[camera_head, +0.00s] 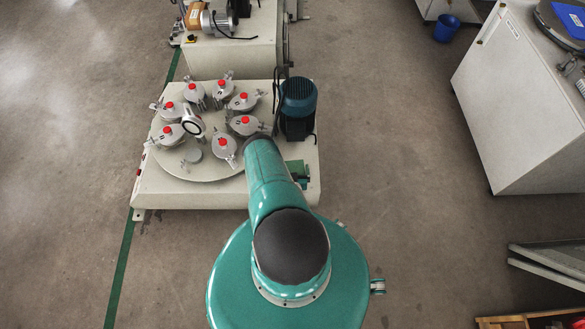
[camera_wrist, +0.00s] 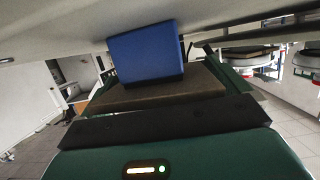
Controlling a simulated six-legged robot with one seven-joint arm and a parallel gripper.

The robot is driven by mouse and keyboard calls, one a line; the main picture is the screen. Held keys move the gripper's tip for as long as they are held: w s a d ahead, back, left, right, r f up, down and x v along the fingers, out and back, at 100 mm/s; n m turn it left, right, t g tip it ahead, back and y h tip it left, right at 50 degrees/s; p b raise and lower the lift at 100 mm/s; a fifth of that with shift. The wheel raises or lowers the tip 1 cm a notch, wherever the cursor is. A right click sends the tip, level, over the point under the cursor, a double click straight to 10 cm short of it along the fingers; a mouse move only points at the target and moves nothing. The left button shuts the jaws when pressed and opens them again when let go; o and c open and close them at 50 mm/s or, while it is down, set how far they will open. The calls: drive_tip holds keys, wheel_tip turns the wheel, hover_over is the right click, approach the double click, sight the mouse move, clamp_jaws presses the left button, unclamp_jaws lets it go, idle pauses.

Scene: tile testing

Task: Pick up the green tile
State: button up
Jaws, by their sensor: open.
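I cannot make out a green tile for certain in either view. In the head view a small dark green piece (camera_head: 297,172) shows at the right edge of the grinding machine, beside my arm; I cannot tell whether it is a tile or part of my arm. My gripper (camera_wrist: 165,80) shows in the wrist view behind its teal housing with a lit indicator, its jaws open. A blue block-shaped thing (camera_wrist: 146,52) shows beyond it, above a brown surface; I cannot tell whether it touches the jaws. In the head view my gripper cannot be made out clearly.
The pale machine base (camera_head: 165,198) carries a round table with several grey, red-knobbed holders and a dark blue motor (camera_head: 298,108). A white cabinet (camera_head: 510,110) stands at right with a blue sheet (camera_head: 571,18) on top. Floor between them is clear.

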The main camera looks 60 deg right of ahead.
drive_tip(key=shift+s+a, duration=0.1)
drive_tip(key=c, duration=0.8)
drive_tip(key=shift+r, duration=0.1)
drive_tip(key=shift+r, duration=0.55)
drive_tip(key=w+a+r, duration=0.1)
drive_tip(key=r, duration=0.1)
drive_tip(key=a+r, duration=0.1)
drive_tip(key=r, duration=0.1)
drive_tip(key=w+a+r, duration=0.1)
drive_tip(key=r, duration=0.2)
drive_tip(key=shift+w+a, duration=0.25)
drive_tip(key=shift+w, duration=0.1)
drive_tip(key=w+a+r, duration=0.1)
drive_tip(key=a, duration=0.1)
drive_tip(key=w+a+r, duration=0.2)
drive_tip(key=a, duration=0.1)
drive_tip(key=w+a+r, duration=0.1)
drive_tip(key=w+a, duration=0.1)
drive_tip(key=a, duration=0.1)
drive_tip(key=shift+a+r, duration=0.1)
drive_tip(key=shift+r, duration=0.25)
